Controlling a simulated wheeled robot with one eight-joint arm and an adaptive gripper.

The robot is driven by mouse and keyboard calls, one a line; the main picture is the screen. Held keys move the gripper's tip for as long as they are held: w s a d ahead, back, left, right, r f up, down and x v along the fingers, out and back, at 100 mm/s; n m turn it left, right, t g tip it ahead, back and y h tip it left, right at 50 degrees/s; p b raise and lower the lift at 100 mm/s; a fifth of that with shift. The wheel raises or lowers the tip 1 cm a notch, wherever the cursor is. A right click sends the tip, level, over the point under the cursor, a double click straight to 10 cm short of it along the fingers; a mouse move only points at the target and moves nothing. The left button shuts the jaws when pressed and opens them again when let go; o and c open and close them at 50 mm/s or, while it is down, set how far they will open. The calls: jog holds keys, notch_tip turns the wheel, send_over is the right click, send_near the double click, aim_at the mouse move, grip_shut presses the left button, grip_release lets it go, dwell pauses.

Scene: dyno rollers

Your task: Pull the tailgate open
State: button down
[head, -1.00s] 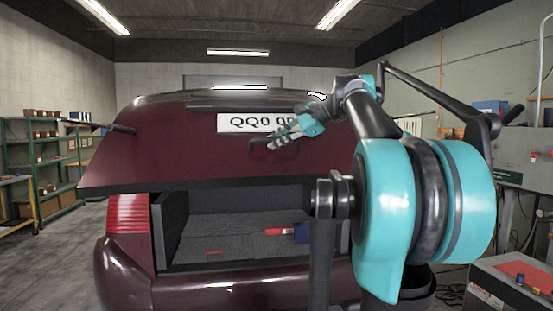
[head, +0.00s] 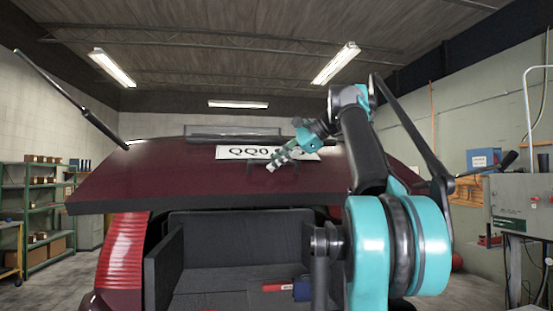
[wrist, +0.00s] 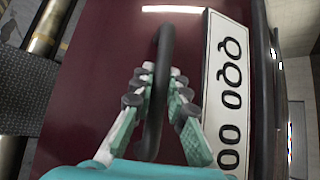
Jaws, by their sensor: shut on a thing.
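The tailgate (head: 130,184) is a dark red panel, raised well above the cargo opening and tilted, its lower edge toward me. It carries a white plate (head: 232,153) and a dark handle (head: 255,168). In the wrist view the black bar handle (wrist: 162,70) stands beside the plate (wrist: 228,100) on the red panel. My gripper (wrist: 155,82) is shut around the handle, a finger on each side of it. In the head view my gripper (head: 280,160) is at the handle, partly covering it and the plate.
The open cargo bay (head: 230,285) holds a red and blue item (head: 298,288). A red tail light (head: 123,255) is at its left. Green shelves (head: 45,200) stand at far left. A grey cabinet (head: 515,205) is at right.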

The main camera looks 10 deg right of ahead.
jog(key=c, duration=1.5)
grip_release()
jog(key=shift+s, duration=0.1)
jog(key=shift+d, duration=0.1)
